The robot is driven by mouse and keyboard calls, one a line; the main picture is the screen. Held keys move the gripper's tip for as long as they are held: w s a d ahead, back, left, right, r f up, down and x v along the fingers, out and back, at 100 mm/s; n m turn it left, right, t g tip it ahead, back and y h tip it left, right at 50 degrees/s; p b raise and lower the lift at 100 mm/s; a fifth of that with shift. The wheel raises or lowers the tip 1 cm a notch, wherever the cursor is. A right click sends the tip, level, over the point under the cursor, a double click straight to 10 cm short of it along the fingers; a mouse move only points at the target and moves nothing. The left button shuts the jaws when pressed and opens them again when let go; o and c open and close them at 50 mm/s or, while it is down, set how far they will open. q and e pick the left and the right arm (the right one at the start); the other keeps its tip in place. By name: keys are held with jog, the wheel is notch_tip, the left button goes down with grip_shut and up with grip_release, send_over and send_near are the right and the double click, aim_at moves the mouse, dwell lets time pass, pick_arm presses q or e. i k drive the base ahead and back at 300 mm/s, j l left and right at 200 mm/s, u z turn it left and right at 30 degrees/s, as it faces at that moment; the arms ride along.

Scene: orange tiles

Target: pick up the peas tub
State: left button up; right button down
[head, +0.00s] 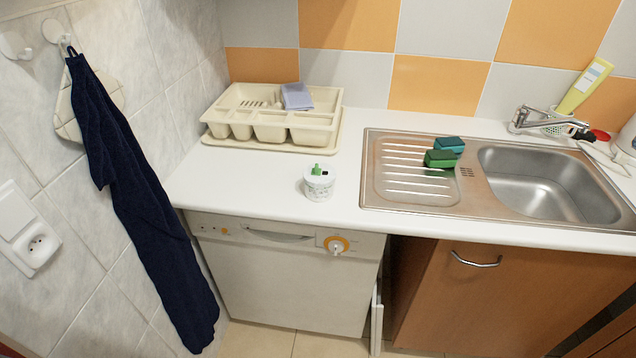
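A small white tub (319,186) stands upright on the white countertop, above the dishwasher and left of the sink. It has a green and black mark or small item on its top, and faint print on its side. It looks like the peas tub, but the label is too small to read. Nothing touches it. Neither of my grippers is in the head view.
A cream dish rack (228,128) stands behind the tub at the back left. The metal sink (400,196) with green sponges (440,159) lies to the right. A dark blue towel (140,210) hangs on the left wall. The counter around the tub is clear.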

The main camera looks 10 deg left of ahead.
aim_at(321, 188)
jog(key=i+l, duration=0.1)
jog(key=l, duration=0.3)
jog(key=i+l+u, duration=0.1)
jog(key=l, duration=0.75)
jog(key=i+u, duration=0.05)
jog(key=i, duration=0.05)
